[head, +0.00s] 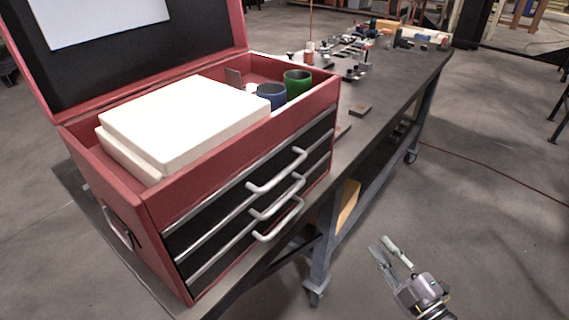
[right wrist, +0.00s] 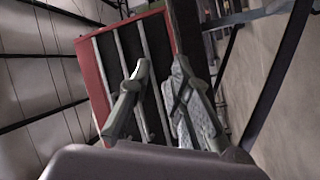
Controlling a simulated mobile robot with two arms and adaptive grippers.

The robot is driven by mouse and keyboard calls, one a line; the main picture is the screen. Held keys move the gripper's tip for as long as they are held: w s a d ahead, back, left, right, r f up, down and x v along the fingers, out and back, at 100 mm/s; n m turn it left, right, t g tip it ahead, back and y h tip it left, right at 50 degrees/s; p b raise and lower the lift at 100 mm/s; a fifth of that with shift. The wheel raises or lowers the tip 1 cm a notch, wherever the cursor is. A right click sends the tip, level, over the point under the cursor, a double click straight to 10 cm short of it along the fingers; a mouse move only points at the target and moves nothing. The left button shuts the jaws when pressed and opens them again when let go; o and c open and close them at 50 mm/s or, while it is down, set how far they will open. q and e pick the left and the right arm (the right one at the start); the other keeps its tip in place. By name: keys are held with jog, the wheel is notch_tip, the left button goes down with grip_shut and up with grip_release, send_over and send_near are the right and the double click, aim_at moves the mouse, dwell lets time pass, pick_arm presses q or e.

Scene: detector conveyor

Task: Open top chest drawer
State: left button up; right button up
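The red tool chest (head: 145,205) stands on the dark workbench with its lid raised. Its front has three dark drawers with silver edges, all flush with the front. The top drawer (head: 215,205) carries the uppermost silver handle (head: 277,180); two more handles sit below it. My right gripper (head: 384,247) is open and empty, low and to the right of the chest, clear of the handles. In the right wrist view its fingers (right wrist: 160,72) are spread, with the red chest (right wrist: 90,75) and its drawer fronts tilted beyond them. My left gripper is not in view.
White boxes (head: 185,120), a blue cup (head: 271,97) and a green cup (head: 297,84) sit in the chest's open top. The workbench (head: 400,85) runs back right, with small parts on it. Open floor lies in front of the drawers.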

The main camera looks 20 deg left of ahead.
jog(key=s+a+r+n+g+y, duration=0.25)
jog(key=r+n, duration=0.25)
jog(key=r, duration=0.3)
jog(key=n+g+y+p, duration=0.1)
jog(key=n+g+y, duration=0.25)
jog(key=n, duration=0.25)
send_near(283, 172)
jog(key=shift+g, duration=0.4)
jog(key=p+x, duration=0.4)
jog(key=x, duration=0.4)
jog(key=shift+w+a+p, duration=0.25)
jog(key=shift+w+p, duration=0.05)
jog(key=shift+p, duration=0.1)
jog(key=shift+w+a, duration=0.2)
jog(key=shift+a, duration=0.45)
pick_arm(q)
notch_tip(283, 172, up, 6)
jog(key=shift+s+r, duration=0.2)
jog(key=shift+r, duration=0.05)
pick_arm(e)
jog(key=shift+c, duration=0.3)
grip_shut()
